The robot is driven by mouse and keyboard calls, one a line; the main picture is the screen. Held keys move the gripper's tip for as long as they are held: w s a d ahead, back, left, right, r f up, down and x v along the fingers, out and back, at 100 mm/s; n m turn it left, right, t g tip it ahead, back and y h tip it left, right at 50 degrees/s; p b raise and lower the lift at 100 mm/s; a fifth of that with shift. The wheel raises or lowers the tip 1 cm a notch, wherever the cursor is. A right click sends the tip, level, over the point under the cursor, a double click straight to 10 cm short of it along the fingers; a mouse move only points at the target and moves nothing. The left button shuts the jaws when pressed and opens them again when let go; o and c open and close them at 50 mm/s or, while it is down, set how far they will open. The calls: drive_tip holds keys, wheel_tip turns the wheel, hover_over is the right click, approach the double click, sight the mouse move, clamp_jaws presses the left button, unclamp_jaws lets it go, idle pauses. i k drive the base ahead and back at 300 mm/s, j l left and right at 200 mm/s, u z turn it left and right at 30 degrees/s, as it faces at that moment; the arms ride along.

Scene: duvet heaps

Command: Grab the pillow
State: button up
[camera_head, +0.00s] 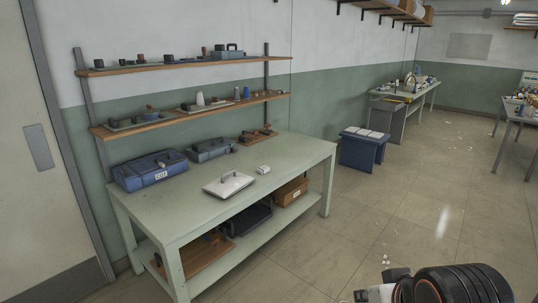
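I see no thing that is clearly a pillow. Pale, soft-looking folded items (525,19) lie on a high shelf at the far upper right, too small to tell what they are. Part of my arm, black and white with orange rings, shows at the bottom right edge. My gripper's fingers are not in view.
A pale green workbench (300,150) stands at left, with a blue case (150,171), a white flat item (229,184) and a lower shelf. Wall shelves hang above. A blue stool (362,152) and further tables stand behind. Tiled floor (400,215) is mostly open, with small white scraps.

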sight(231, 182)
drive_tip(key=i+l+z, duration=0.1)
drive_tip(key=i, duration=0.55)
drive_tip(key=i+l+z, duration=0.15)
drive_tip(key=i, duration=0.45)
